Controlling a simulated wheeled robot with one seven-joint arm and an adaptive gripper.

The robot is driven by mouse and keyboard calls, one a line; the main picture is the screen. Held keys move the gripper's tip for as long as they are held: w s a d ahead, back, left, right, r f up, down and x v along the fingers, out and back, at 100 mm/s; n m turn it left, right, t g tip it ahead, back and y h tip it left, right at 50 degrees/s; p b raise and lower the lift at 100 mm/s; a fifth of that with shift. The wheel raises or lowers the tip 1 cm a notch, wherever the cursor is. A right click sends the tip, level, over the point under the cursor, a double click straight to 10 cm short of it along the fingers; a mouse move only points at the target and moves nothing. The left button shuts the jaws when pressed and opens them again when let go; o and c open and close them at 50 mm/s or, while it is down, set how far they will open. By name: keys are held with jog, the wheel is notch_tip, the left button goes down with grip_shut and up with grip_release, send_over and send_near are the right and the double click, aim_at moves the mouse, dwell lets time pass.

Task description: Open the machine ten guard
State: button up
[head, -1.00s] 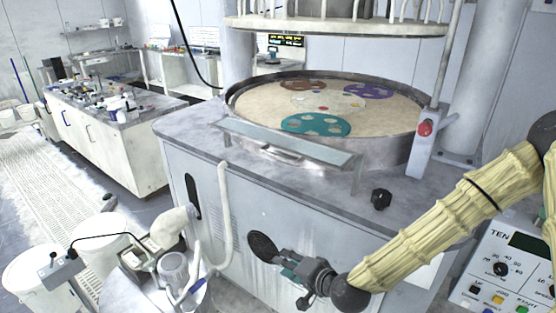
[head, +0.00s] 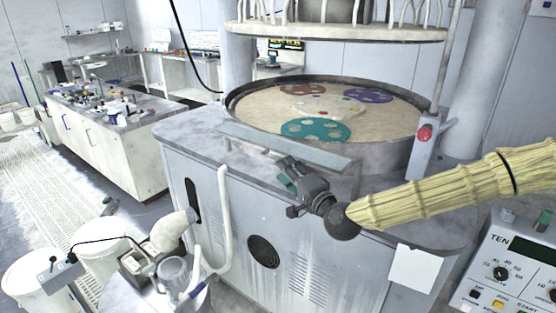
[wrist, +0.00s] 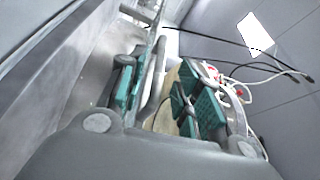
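The machine ten guard (head: 270,139) is a long, narrow, see-through panel along the front edge of the round platen pan in the head view. It lies low in front of the pan. My gripper (head: 287,176) is at the front of the guard, just below its middle, and covers where the small handle was seen. In the wrist view, my gripper's teal-padded fingers (wrist: 160,92) stand apart. A grey bar runs between or just beyond them; I cannot tell whether they touch it.
The platen pan (head: 392,112) holds several coloured discs. A red button post (head: 425,135) stands to its right. The control box marked TEN (head: 505,262) is at the lower right. A side table with a jug (head: 172,270) stands at the lower left.

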jog(key=shift+p+x, duration=0.6)
jog(key=shift+x, duration=2.1)
grip_shut()
